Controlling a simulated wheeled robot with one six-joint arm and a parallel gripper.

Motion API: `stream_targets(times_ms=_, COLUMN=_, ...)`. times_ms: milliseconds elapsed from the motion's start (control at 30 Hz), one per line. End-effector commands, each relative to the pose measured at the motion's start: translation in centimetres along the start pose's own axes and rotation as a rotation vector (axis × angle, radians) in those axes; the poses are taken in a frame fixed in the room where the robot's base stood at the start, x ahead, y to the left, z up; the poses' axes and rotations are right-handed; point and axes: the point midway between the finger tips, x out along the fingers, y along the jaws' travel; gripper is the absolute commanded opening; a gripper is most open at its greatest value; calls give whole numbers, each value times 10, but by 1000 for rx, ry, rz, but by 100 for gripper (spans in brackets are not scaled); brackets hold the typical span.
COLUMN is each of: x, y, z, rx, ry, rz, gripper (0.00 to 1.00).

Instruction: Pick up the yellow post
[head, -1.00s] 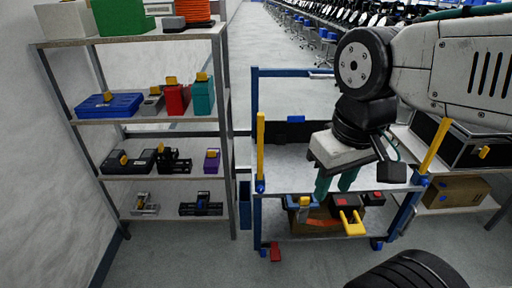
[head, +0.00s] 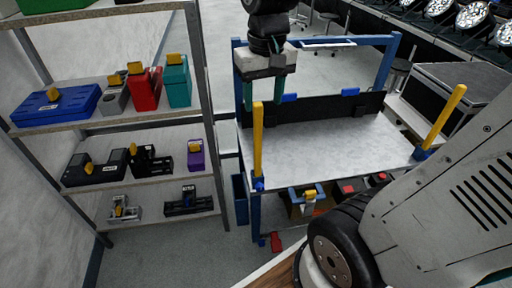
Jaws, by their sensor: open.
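Two upright yellow posts stand on the front corners of the blue-framed cart (head: 330,140). The left yellow post (head: 258,140) rises from a blue corner bracket. The right yellow post (head: 441,122) leans to the right in the picture. My gripper (head: 263,100) points down near the left post's top, with teal fingers spread on either side of it in the picture. The gripper is open and holds nothing. I cannot tell how far behind or above the post the fingers are.
A metal shelf (head: 150,125) with cases and tools stands left of the cart. The cart's upper tray is bare, with a black panel (head: 318,118) at its back. Yellow-handled items (head: 308,197) sit on its lower level. A grey case (head: 465,88) stands at right.

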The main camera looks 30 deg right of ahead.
Motion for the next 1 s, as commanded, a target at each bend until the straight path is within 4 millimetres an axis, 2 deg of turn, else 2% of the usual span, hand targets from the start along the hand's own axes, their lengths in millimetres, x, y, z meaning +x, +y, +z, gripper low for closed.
stream_targets(times_ms=33, x=10, y=5, z=-23, rx=32, ry=-18, rz=2, gripper=52)
stream_targets(times_ms=200, x=45, y=22, z=-88, rx=123, ry=-42, rz=6, gripper=52)
stream_targets(times_ms=300, x=64, y=31, z=-115, rx=161, ry=-52, rz=8, gripper=52)
stream_targets(times_ms=400, x=79, y=38, z=-132, rx=187, ry=-57, rz=9, gripper=52)
stream_targets(times_ms=567, x=94, y=42, z=-144, rx=204, ry=-61, rz=9, gripper=52)
stream_targets(times_ms=867, x=127, y=44, z=-139, rx=205, ry=-62, rz=9, gripper=52)
stream_targets(times_ms=1000, x=149, y=46, z=-135, rx=205, ry=-63, rz=10, gripper=52)
